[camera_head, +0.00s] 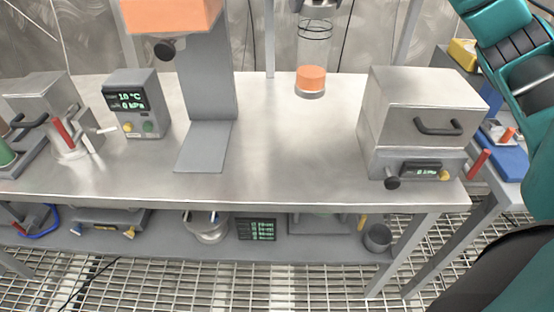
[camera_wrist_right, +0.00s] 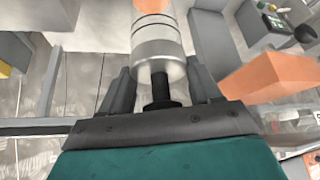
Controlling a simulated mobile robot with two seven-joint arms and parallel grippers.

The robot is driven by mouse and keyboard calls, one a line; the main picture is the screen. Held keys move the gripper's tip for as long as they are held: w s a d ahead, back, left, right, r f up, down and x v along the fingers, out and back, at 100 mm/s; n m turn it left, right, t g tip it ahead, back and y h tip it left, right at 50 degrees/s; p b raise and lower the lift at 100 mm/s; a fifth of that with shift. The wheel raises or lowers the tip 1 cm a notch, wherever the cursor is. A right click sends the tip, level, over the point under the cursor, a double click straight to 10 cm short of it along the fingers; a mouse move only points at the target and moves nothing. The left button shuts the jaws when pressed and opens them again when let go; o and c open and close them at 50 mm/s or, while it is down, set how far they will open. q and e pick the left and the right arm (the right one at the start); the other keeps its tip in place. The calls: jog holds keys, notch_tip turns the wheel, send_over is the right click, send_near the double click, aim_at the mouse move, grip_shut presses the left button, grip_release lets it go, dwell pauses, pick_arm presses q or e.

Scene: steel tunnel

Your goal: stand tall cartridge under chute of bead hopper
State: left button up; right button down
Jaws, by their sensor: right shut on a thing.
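The tall cartridge (camera_head: 313,48) is a clear tube with dark rings and an orange lower end, upright over the rear of the steel table. In the head view the grip is at the top edge, mostly cut off. I cannot tell whether the cartridge's foot touches the table. The bead hopper (camera_head: 172,16) is an orange body on a grey column and foot plate (camera_head: 205,148), left of the cartridge. A dark round part (camera_head: 164,49) shows under it; I cannot tell if this is the chute. My left gripper is out of view.
A steel box with a handle (camera_head: 415,108) stands on the table's right. A grey display unit (camera_head: 135,103) and a steel device with a red handle (camera_head: 62,125) stand left of the hopper.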

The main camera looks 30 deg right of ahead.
aim_at(311, 79)
jog(key=shift+s+r, duration=0.1)
jog(key=shift+r, duration=0.15)
jog(key=shift+a+f, duration=0.1)
jog(key=shift+f, duration=0.05)
notch_tip(311, 79, down, 15)
jog(key=b, duration=0.3)
jog(key=shift+b, duration=0.3)
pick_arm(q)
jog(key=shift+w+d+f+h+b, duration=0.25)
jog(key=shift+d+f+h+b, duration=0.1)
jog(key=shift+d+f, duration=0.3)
pick_arm(e)
notch_tip(311, 79, down, 4)
jog(key=shift+f, duration=0.25)
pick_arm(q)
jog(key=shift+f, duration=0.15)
pick_arm(e)
jog(key=shift+f, duration=0.25)
jog(key=shift+c, duration=1.1)
grip_release()
